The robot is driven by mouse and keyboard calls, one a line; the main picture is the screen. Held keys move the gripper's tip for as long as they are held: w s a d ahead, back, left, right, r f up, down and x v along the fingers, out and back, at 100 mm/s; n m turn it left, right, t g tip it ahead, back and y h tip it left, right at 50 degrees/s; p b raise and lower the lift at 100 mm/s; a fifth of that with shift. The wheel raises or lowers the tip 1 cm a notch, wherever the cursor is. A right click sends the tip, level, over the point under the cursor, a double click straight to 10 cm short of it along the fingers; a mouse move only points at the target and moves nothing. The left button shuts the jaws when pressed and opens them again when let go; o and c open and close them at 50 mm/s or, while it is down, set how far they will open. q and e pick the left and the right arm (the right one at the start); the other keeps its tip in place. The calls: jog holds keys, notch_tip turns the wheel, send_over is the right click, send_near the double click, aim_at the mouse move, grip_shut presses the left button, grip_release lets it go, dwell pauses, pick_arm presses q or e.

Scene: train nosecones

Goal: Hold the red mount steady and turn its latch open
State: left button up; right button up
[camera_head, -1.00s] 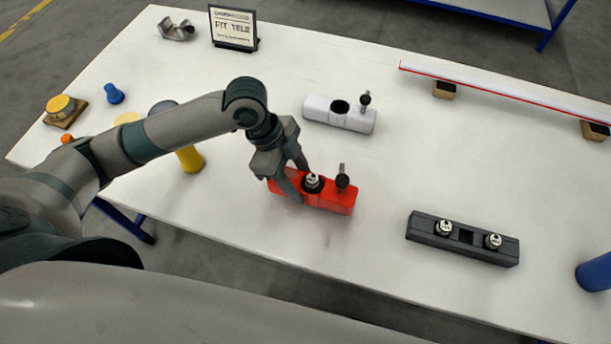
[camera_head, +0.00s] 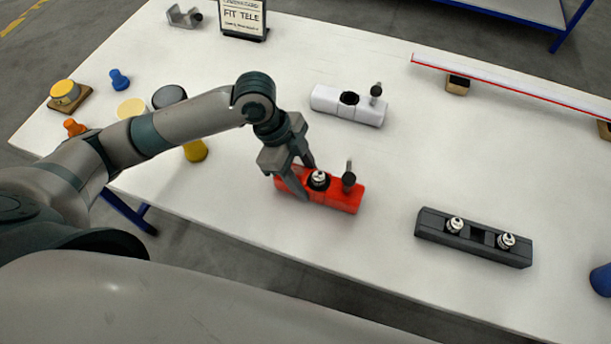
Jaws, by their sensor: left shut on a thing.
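The red mount (camera_head: 335,197) lies on the white table near its front edge. A silver-topped round piece (camera_head: 319,178) sits in its middle. The latch (camera_head: 348,178), a dark knob with an upright pin, stands toward its right end. My left gripper (camera_head: 299,180) is shut on the left end of the red mount, with one finger on the near side and one on the far side. My right gripper is not in view.
A white mount (camera_head: 332,101) with an empty dark hole and a similar knob lies behind. A dark grey holder (camera_head: 440,227) with two silver-topped pieces lies at the right. A red-edged white bar (camera_head: 520,84) rests on blocks. The table between them is clear.

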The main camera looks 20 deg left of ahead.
pick_arm(q)
jog(key=shift+f, duration=0.15)
dwell(0.9)
jog(key=o, duration=1.6)
jog(key=shift+o, duration=0.2)
jog(key=c, duration=1.4)
jog(key=shift+o, duration=0.2)
